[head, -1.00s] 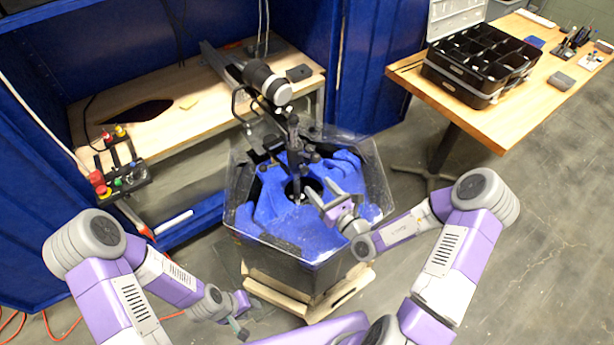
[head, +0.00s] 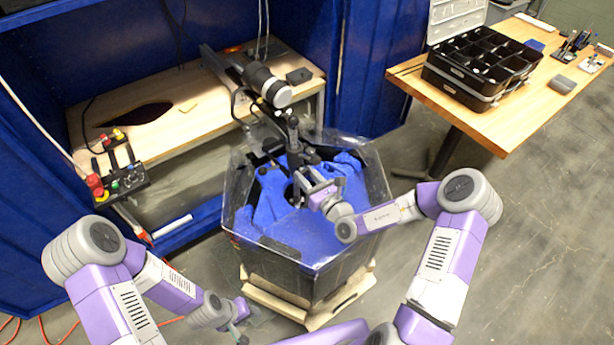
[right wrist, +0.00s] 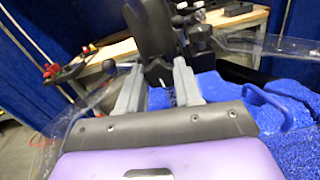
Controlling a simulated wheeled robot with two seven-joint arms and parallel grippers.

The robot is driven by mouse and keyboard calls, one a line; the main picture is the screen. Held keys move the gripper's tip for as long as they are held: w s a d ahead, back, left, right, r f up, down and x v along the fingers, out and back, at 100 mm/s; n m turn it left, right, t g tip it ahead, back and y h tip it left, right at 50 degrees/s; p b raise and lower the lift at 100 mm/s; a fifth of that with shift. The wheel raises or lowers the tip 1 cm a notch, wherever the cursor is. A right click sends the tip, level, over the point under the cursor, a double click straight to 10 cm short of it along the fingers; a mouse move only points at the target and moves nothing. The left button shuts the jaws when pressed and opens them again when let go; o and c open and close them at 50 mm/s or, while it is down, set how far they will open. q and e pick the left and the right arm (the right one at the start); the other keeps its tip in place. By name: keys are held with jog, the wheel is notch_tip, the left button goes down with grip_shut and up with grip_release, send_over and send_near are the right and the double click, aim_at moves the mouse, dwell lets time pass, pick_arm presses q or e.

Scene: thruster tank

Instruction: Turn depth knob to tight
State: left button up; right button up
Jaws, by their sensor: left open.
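A dark trolling-motor style thruster unit (head: 268,85) with a white end hangs over the clear-walled tank (head: 250,255). Its black shaft and clamp (head: 296,155) run down toward the blue liner. I cannot single out the depth knob for certain; small dark knobs show around the clamp. My right gripper (head: 310,192) is beside the shaft, inside the tank's rim. In the right wrist view its two grey fingers (right wrist: 157,80) stand apart, with a black part (right wrist: 153,40) of the unit in front of and between them. Contact is unclear. My left gripper (head: 243,325) is open and empty, low outside the tank.
The tank's clear hexagonal rim surrounds my right gripper. A wooden bench (head: 160,95) stands behind, with a control box of coloured buttons (head: 122,178) at its left. A wooden table (head: 500,125) with a black organizer (head: 480,65) is at the right. The floor at right is clear.

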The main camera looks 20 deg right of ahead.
jog(key=c, duration=0.5)
jog(key=shift+r+m+p, duration=0.1)
jog(key=shift+m+p, duration=0.2)
jog(key=shift+p, duration=0.4)
jog(key=shift+c, duration=0.2)
jog(key=shift+m+p, duration=0.5)
jog(key=shift+p, duration=0.1)
jog(key=o, duration=1.1)
jog(key=shift+c, duration=0.2)
jog(key=p+v, duration=0.1)
jog(key=v, duration=0.6)
jog(key=shift+s, duration=0.35)
